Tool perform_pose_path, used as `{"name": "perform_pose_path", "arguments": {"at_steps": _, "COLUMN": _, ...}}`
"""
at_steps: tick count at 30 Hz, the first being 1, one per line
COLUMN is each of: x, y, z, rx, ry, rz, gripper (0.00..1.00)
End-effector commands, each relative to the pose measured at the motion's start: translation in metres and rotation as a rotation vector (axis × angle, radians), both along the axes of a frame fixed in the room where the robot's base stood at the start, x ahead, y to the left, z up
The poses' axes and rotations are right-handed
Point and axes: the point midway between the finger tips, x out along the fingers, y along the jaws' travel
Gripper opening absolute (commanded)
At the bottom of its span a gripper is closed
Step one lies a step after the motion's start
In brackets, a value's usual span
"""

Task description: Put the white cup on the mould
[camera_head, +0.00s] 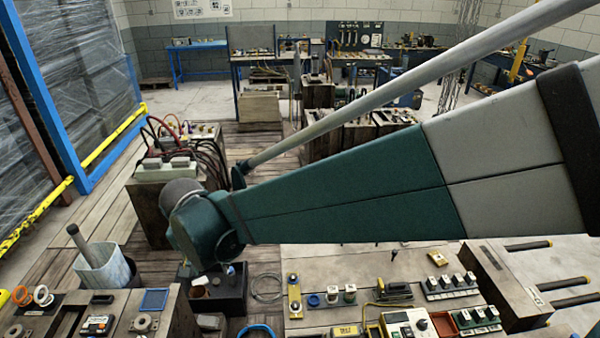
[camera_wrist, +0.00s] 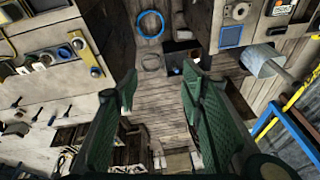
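My gripper (camera_wrist: 157,72) is open, its two green fingers wide apart with nothing between them. In the head view the end of my arm hangs over the gap between the benches, and its fingers are hidden there. Small whitish cup-like pieces (camera_head: 350,293) stand on the right-hand bench, left of its middle. They also show at the upper left in the wrist view (camera_wrist: 79,44), apart from my gripper. I cannot tell which piece is the white cup. I cannot single out the mould in either view.
A dark open box (camera_head: 228,295) with small items stands below my arm's end. A whitish bucket (camera_head: 103,275) holding a grey rod is at the left. A blue ring (camera_wrist: 150,23) and coiled cable lie nearby. A control box (camera_head: 408,325) stands on the right-hand bench (camera_head: 335,262).

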Motion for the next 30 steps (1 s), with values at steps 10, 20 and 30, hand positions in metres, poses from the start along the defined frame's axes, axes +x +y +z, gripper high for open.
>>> {"name": "perform_pose_path", "arguments": {"at_steps": 10, "x": 0.003, "y": -0.096, "z": 0.037, "rx": 0.012, "ry": -0.045, "rz": 0.033, "gripper": 0.4}}
{"name": "perform_pose_path", "arguments": {"at_steps": 20, "x": -0.008, "y": -0.178, "z": 0.062, "rx": 0.01, "ry": -0.099, "rz": 0.066, "gripper": 0.4}}
{"name": "perform_pose_path", "arguments": {"at_steps": 30, "x": -0.032, "y": -0.255, "z": 0.079, "rx": -0.007, "ry": -0.162, "rz": 0.096, "gripper": 0.4}}
